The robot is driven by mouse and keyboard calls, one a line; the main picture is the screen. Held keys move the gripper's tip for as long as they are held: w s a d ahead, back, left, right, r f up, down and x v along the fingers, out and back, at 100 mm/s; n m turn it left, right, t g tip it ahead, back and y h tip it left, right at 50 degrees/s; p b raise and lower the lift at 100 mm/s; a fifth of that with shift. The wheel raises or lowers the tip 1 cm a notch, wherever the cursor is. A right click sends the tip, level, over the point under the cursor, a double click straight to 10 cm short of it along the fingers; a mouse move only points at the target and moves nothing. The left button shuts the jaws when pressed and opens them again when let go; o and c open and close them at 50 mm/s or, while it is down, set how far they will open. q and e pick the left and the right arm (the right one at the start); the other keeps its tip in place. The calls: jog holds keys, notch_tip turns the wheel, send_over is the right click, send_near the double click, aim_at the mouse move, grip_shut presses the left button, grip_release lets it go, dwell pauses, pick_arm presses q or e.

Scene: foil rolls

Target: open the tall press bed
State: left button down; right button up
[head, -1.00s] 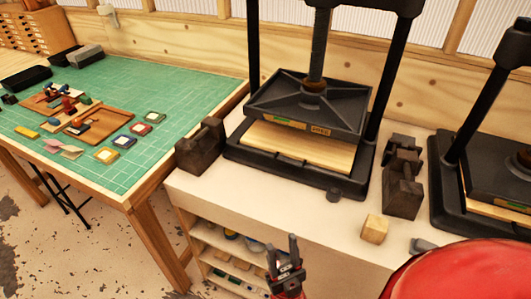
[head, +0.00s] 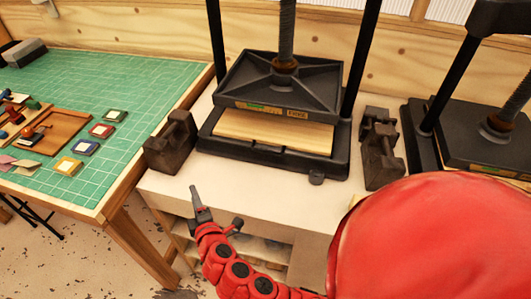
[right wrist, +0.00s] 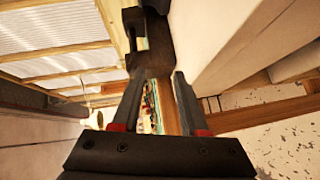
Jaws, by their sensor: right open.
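The middle press stands on the pale bench. It has a black ribbed platen (head: 285,82) on a thick screw, and a light wooden board (head: 275,133) lies below it on the black press base (head: 222,141). A gap shows between platen and board. My right gripper (head: 216,208) is open and empty in front of the bench's front edge, left of the knob and apart from the press. Its spread fingers also show in the right wrist view (right wrist: 160,104). My left gripper is not in view.
A dark iron weight (head: 171,143) stands left of the press; more dark weights (head: 381,158) stand right of it. A second press (head: 490,140) is at the right. A table with a green mat (head: 130,85) is at the left. My red arm hides the bench's right front.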

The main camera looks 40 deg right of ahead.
jog(key=s+d+r+m+g+h, duration=0.6)
jog(key=s+d+h, duration=0.35)
jog(key=d, duration=0.25)
jog(key=shift+m, duration=0.3)
jog(key=p+x, duration=0.3)
jog(key=x, duration=1.3)
jog(key=shift+s+d+f, duration=0.1)
jog(key=shift+d, duration=0.05)
jog(key=shift+w+d+f, duration=0.2)
jog(key=shift+w+d, duration=0.1)
jog(key=shift+d, duration=0.05)
grip_shut()
